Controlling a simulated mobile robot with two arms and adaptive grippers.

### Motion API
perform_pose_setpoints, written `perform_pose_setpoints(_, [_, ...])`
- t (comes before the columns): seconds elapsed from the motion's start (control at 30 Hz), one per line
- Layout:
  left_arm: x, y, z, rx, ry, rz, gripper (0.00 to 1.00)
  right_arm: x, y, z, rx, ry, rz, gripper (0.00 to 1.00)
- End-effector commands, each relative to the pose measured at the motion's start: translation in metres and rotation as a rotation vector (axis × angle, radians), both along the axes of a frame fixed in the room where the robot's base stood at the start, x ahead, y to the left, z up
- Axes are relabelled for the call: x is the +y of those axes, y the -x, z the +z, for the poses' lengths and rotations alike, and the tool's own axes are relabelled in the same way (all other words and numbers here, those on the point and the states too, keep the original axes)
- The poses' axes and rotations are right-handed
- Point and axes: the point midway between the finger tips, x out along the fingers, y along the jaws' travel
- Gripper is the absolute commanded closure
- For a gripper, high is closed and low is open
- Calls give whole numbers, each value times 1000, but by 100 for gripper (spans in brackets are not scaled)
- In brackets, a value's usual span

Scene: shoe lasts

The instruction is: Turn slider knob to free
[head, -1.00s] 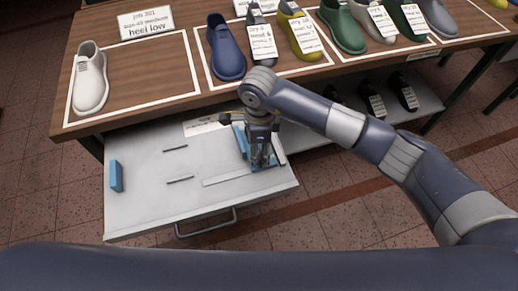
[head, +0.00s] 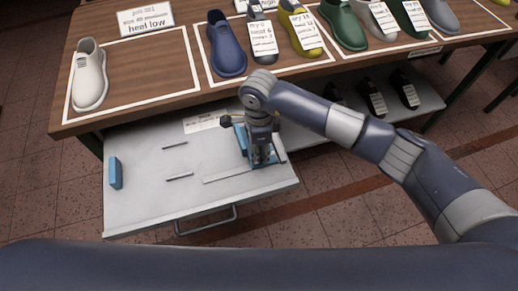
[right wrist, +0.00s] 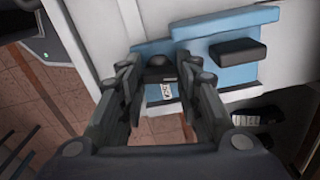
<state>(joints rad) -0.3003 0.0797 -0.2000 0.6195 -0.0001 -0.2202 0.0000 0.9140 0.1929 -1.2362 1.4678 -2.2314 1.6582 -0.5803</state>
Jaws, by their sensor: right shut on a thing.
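A blue slider device (head: 242,138) sits at the right side of the pulled-out drawer. It also shows in the right wrist view (right wrist: 215,35), with a dark block (right wrist: 238,50) on its top and a small white label below. My right gripper (head: 262,160) points down over the device. In the right wrist view my right gripper (right wrist: 160,66) is shut on a small dark knob (right wrist: 160,61) between its fingertips. The knob is mostly hidden by the fingers, and its setting cannot be read. My left gripper is not in view.
The grey drawer (head: 140,195) holds thin dark bars, a pale flat strip (head: 228,174) and a blue block (head: 115,172) at its left. The wooden table (head: 150,70) behind carries several shoe lasts with cards. The drawer's front left is clear.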

Motion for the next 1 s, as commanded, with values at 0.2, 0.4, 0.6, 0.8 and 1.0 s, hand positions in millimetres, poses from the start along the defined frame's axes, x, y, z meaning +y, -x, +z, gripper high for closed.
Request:
perform_pose_setpoints(0.2, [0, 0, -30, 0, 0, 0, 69, 0, -2, -4, -5, 0, 134, 92])
perform_pose_setpoints(0.4, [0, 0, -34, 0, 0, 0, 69, 0, 0, -1, -2, 1, 187, 92])
perform_pose_setpoints(0.6, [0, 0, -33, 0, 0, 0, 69, 0, 0, 0, 0, 1, 189, 92])
perform_pose_setpoints(0.8, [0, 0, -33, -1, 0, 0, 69, 0, 0, 0, 0, 0, 188, 48])
perform_pose_setpoints(1.0, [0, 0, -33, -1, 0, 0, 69, 0, 0, 0, 0, 0, 187, 48])
